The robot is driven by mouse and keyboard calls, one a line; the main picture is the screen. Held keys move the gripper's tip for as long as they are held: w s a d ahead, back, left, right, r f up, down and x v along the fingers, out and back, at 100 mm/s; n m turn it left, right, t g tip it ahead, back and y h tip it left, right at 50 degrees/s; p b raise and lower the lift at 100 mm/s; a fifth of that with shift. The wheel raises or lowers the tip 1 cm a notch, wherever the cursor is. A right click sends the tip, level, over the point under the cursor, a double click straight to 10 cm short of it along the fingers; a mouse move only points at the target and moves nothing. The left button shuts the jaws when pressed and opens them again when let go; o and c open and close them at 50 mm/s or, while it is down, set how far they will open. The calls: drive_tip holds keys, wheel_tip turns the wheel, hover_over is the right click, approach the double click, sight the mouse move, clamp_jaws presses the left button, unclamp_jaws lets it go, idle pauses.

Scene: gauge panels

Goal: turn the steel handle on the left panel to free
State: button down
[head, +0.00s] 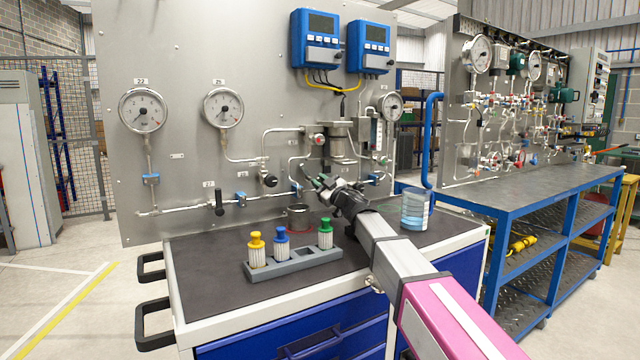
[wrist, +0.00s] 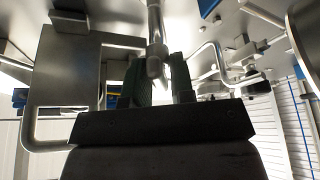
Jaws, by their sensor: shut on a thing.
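The left panel (head: 255,120) is a grey upright board with gauges and steel pipework. My gripper (head: 322,184) reaches the lower right part of this panel, among the pipes. In the wrist view, the dark green fingers of my gripper (wrist: 160,82) stand either side of the end of a steel handle (wrist: 155,40) and are shut on it. The handle is a round bar that comes down from the top of the wrist view. In the head view my gripper and the pipes hide the handle, so its angle on the panel cannot be told there.
Below is a dark bench top (head: 210,270) with a grey rack (head: 293,265) of yellow, blue and green capped bottles. A clear blue-tinted beaker (head: 414,209) stands right of my arm. Pipes and a black-handled valve (head: 219,202) lie left. A second panel (head: 462,130) stands right.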

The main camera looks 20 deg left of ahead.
drive_tip(key=n+g, duration=0.1)
drive_tip(key=n, duration=0.3)
drive_tip(key=n+g, duration=0.2)
drive_tip(key=n, duration=0.2)
drive_tip(key=shift+g, duration=0.3)
drive_tip(key=n+h, duration=0.1)
drive_tip(key=n, duration=0.1)
drive_tip(key=n+g+h, duration=0.1)
drive_tip(key=n, duration=0.2)
drive_tip(key=shift+s+a+f, duration=0.1)
drive_tip(key=shift+f, duration=0.1)
drive_tip(key=shift+n, duration=0.4)
drive_tip(key=c, duration=1.2)
unclamp_jaws()
drive_tip(key=shift+o, duration=0.2)
drive_tip(key=v, duration=1.1)
drive_tip(key=shift+r, duration=0.1)
